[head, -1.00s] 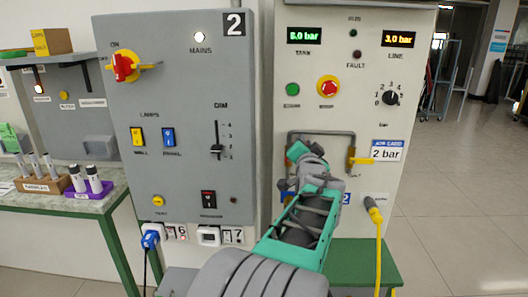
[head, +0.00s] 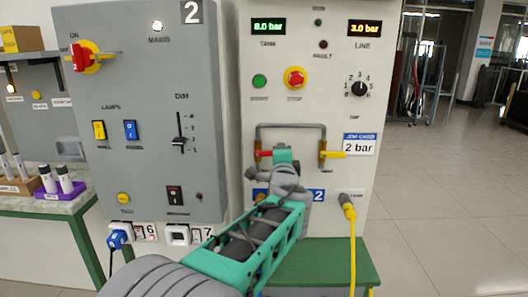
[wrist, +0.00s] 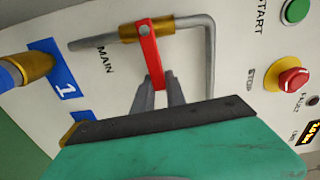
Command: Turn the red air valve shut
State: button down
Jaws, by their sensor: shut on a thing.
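The red valve handle (wrist: 150,60) sits on a brass valve body (wrist: 147,30) on a bent grey pipe (wrist: 207,60), marked MAIN, in the wrist view. My gripper (wrist: 158,93) is shut on the free end of the handle, a finger on either side. The handle lies crosswise to the pipe run through its valve. In the head view the red handle (head: 264,153) points right, level, from the left leg of the pipe, into my gripper (head: 282,156). My gripper hides its right end and the fingertips there.
A yellow valve handle (head: 337,155) sits close by on the right pipe leg, near a 2 bar card (head: 359,147). Above are the green START button (head: 260,81) and red STOP button (head: 295,78). A yellow hose (head: 351,245) hangs at right. A green stand (head: 325,265) is below.

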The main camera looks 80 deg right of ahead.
jog(key=shift+f+m, duration=0.25)
jog(key=shift+m, duration=0.15)
jog(key=c, duration=1.4)
grip_release()
jog(key=shift+o, duration=0.2)
jog(key=a+b, duration=0.1)
jog(key=a, duration=0.6)
jog(key=shift+s+a, duration=0.4)
jog(key=shift+s, duration=0.15)
